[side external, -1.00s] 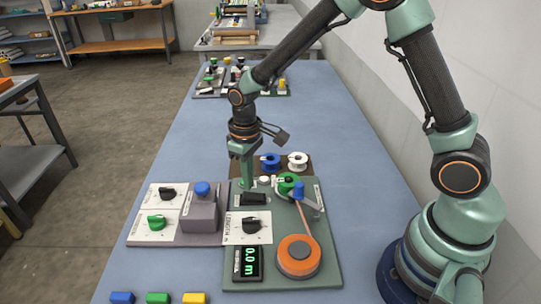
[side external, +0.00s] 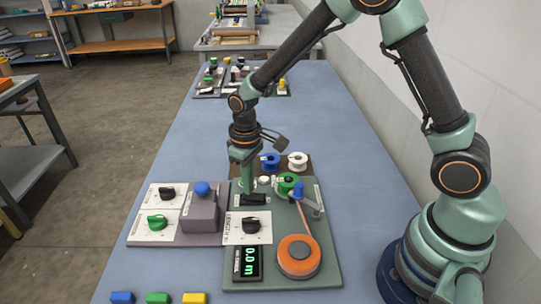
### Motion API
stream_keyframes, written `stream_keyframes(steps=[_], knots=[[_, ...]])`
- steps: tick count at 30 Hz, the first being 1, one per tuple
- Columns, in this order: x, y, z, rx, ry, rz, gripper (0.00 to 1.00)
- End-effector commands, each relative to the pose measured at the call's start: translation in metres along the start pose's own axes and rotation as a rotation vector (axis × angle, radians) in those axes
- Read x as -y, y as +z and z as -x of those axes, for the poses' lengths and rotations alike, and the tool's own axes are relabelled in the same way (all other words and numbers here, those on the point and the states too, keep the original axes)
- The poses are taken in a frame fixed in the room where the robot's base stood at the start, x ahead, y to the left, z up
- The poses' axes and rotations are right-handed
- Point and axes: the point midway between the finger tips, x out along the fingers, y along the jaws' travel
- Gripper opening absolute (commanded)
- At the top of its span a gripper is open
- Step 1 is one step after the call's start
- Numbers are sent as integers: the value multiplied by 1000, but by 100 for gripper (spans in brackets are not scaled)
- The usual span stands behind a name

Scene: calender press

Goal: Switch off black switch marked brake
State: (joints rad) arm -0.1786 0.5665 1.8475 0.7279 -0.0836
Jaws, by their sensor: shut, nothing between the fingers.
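A small black rocker switch (side external: 253,200) sits on the upper left part of the green-grey panel. Any mark on it is too small to read. My gripper (side external: 247,190) is shut and empty, pointing down, with its tips at the far edge of the black switch. They appear to touch it, but contact is hard to tell. The tips hide part of the switch's far end.
The panel also carries a black knob (side external: 251,225), a display (side external: 247,263) reading 0.0 m and an orange drum (side external: 298,257). A grey panel (side external: 134,237) with knobs and a blue button (side external: 202,188) stands left. Blue and white spools (side external: 297,160) lie behind. The table's middle is clear.

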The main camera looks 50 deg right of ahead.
Motion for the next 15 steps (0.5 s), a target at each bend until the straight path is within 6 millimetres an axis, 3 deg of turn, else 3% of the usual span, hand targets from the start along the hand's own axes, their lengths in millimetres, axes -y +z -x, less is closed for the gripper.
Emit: stream_keyframes(steps=[15], knots=[[0,0,-7,0,0,0,0]])
